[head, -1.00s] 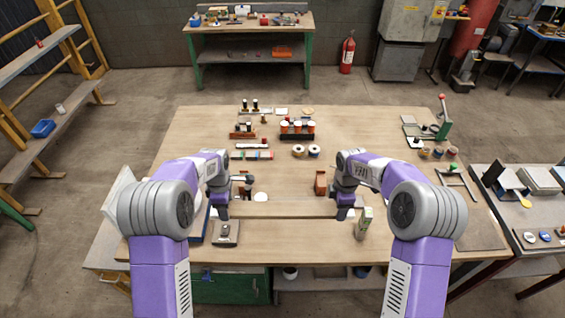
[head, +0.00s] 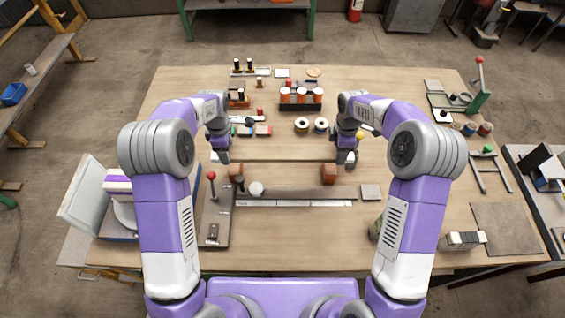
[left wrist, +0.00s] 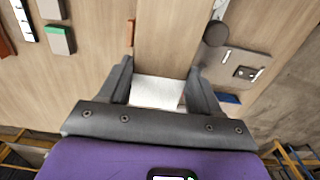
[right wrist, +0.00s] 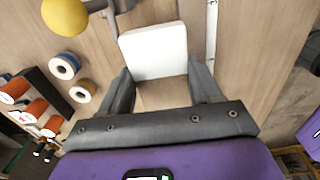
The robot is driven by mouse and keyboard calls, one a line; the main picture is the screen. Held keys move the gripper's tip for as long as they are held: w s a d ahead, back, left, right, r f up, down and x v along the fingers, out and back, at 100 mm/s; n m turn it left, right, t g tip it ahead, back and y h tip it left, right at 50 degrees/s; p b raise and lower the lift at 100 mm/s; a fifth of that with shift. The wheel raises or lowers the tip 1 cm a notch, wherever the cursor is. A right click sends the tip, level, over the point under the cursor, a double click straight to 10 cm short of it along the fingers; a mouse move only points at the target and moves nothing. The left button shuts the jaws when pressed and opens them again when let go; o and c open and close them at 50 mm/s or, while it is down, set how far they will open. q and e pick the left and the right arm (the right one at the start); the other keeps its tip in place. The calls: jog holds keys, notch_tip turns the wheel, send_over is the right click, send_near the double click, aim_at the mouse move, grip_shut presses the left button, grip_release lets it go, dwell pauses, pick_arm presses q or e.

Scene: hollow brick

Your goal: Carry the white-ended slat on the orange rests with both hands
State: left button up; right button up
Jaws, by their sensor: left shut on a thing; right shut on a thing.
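The slat (head: 283,150) is a wood-coloured board held level, crosswise between my grippers, hard to pick out from the table in the head view. My left gripper (head: 222,156) is shut on its left end; the white end (left wrist: 157,92) shows between the fingers in the left wrist view. My right gripper (head: 345,157) is shut on the wood near its right end, and the white end (right wrist: 153,50) sticks out past the fingers. The left orange rest (head: 236,172) and right orange rest (head: 329,173) show at the slat's near edge. I cannot tell whether the slat touches them.
A dark bar and white ruler (head: 295,203) lie nearer me. A lever tool (head: 213,215) stands at left. Two reels (head: 311,125) and a rack of orange-topped spools (head: 301,98) are beyond the slat. A yellow knob (right wrist: 64,15) is near my right gripper.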

pick_arm(q)
jog(key=shift+w+f, duration=0.15)
jog(key=shift+f, duration=0.5)
pick_arm(e)
jog(key=shift+w+f, duration=0.15)
jog(key=shift+f, duration=0.5)
pick_arm(q)
jog(key=shift+w+f+b, duration=0.2)
jog(key=shift+w+b, duration=0.15)
jog(key=shift+w, duration=0.05)
pick_arm(e)
jog(key=shift+w+f, duration=0.2)
jog(key=shift+w, duration=0.2)
pick_arm(q)
jog(key=shift+s+r, duration=0.15)
jog(key=shift+s, duration=0.1)
pick_arm(e)
jog(key=shift+s+r, duration=0.2)
jog(key=shift+s, duration=0.05)
jog(key=shift+f, duration=0.1)
pick_arm(q)
jog(key=shift+w, duration=0.15)
pick_arm(e)
jog(key=shift+w+f, duration=0.1)
jog(key=shift+w, duration=0.05)
